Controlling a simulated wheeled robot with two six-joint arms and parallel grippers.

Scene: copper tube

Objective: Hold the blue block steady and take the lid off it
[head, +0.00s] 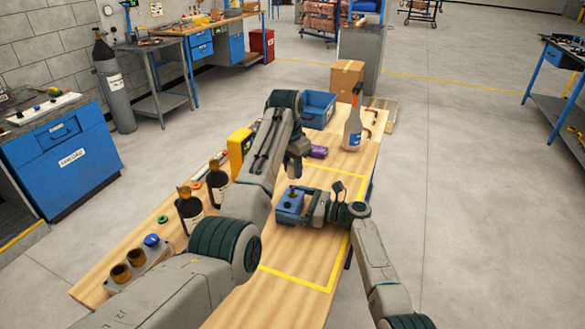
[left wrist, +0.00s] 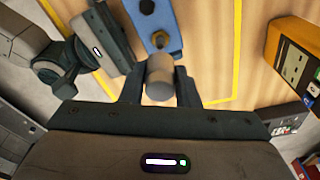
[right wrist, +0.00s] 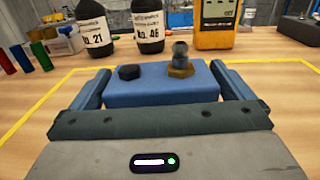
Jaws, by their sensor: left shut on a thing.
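The blue block (head: 289,207) lies on the wooden table, with a black cap (right wrist: 129,72) and a brass fitting with a rounded grey metal top (right wrist: 180,62) on its upper face. My right gripper (head: 305,206) has its fingers against both sides of the block in the right wrist view (right wrist: 162,92). My left gripper (head: 294,170) is above the block, pointing down. In the left wrist view it is shut on a grey cylindrical lid (left wrist: 160,78). The lid is held up near the camera, and the brass fitting shows past it. The lid is hidden in the head view.
Dark labelled bottles (head: 190,207), a yellow meter (head: 238,150) and a rack of fittings (head: 135,268) stand along the table's left side. A blue bin (head: 318,110) and a spray bottle (head: 353,128) stand at the far end. Yellow tape (head: 300,282) marks the work area.

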